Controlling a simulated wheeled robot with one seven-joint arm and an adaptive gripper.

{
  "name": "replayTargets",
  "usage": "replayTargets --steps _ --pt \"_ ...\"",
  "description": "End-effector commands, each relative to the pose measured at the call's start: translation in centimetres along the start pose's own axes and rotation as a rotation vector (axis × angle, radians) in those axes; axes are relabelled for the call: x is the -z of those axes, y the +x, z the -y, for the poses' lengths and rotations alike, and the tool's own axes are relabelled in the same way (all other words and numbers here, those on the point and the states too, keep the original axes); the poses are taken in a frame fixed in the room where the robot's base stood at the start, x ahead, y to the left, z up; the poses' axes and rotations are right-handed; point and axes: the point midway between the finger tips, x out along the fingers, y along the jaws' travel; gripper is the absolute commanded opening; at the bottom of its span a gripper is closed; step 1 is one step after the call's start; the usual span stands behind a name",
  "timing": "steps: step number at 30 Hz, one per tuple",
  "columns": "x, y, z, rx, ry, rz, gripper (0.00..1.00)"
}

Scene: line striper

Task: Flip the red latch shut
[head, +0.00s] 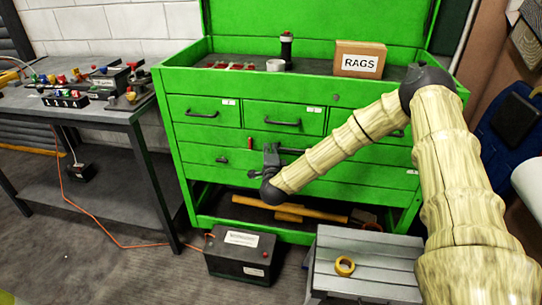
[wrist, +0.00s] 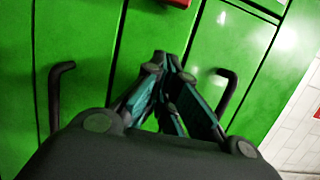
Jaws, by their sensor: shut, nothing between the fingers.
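A small red piece, which looks like the red latch (head: 249,143), stands out upright on the front of the green tool cabinet (head: 181,135), between drawer handles. A red part at the top edge of the wrist view (wrist: 176,3) is probably the same latch, mostly cut off. My gripper (head: 270,149) is in front of the drawers, just right of the latch in the head view. In the wrist view its fingers (wrist: 168,62) are together and empty, pointing at the green drawer front below the red part. I cannot tell whether they touch the cabinet.
Dark drawer handles flank my fingers, one on the left (wrist: 57,95) and one on the right (wrist: 226,92). A black battery box (head: 240,253) and a grey step (head: 368,262) stand on the floor before the cabinet. A cluttered workbench (head: 75,115) is on the left.

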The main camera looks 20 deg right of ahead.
Motion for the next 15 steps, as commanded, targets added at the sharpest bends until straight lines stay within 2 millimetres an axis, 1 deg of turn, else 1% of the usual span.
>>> replayTargets --steps 1,4,6,9,15 --pt "0.0 0.9 0.0 0.001 -0.001 -0.001 0.00" --pt "-0.1 2.4 0.0 0.001 -0.001 0.000 0.00" --pt "-1.5 2.4 0.1 0.001 0.000 0.003 0.00" --pt "-2.5 2.6 0.0 -0.001 0.000 0.002 0.00" --pt "-3.7 3.0 0.0 0.000 0.000 0.001 0.00"
